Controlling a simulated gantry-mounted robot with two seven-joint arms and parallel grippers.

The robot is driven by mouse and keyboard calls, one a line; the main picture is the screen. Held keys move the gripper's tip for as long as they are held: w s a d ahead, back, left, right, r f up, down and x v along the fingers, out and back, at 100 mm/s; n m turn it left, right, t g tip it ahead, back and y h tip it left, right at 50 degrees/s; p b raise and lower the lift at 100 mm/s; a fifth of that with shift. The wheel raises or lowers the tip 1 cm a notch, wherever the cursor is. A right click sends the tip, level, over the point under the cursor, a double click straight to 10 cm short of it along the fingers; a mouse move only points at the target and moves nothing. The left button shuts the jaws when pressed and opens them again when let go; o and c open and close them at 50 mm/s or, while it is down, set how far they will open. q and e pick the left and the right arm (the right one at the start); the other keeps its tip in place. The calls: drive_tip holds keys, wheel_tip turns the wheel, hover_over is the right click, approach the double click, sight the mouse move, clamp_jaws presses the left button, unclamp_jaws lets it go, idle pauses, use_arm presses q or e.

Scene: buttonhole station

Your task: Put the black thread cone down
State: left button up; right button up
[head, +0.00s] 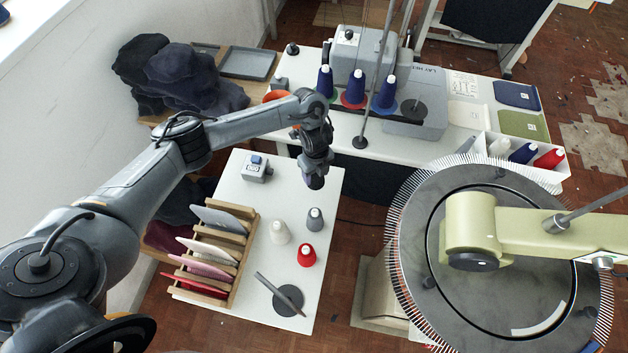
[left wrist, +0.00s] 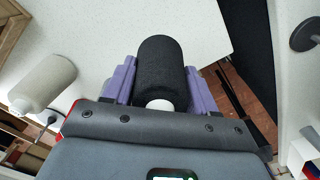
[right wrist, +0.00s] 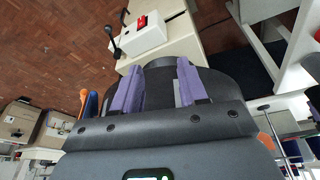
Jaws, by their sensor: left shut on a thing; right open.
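The black thread cone (left wrist: 160,65) is between the purple fingers of my left gripper (left wrist: 160,88), shut on it, in the left wrist view. In the head view my left gripper (head: 314,170) hangs over the right back part of the small white table (head: 323,215), with the dark cone (head: 315,182) at its tip. I cannot tell the exact gap below it. My right gripper (right wrist: 158,88) is open and empty in the right wrist view; it is not seen in the head view.
White (head: 280,232), grey (head: 315,219) and red (head: 306,255) cones stand on the small table, near a dark disc with a rod (head: 288,299) and a wooden rack (head: 238,258). Blue cones (head: 355,88) stand by the machine behind. A large round dial (head: 480,300) stands right.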

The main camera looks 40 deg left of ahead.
sight(314, 179)
use_arm(q)
drive_tip(key=shift+a+f+b, duration=0.15)
drive_tip(key=shift+f+b, duration=0.05)
drive_tip(key=shift+f, duration=0.85)
drive_tip(key=shift+a+f+b, duration=0.1)
drive_tip(key=shift+f+b, duration=0.05)
drive_tip(key=shift+f, duration=0.9)
drive_tip(key=shift+f, duration=0.15)
drive_tip(key=o, duration=1.1)
wheel_tip(314, 179, up, 12)
drive_tip(key=p, duration=0.4)
drive_tip(key=shift+f+p, duration=0.2)
drive_tip(key=shift+p, duration=0.15)
drive_tip(key=shift+r, duration=0.35)
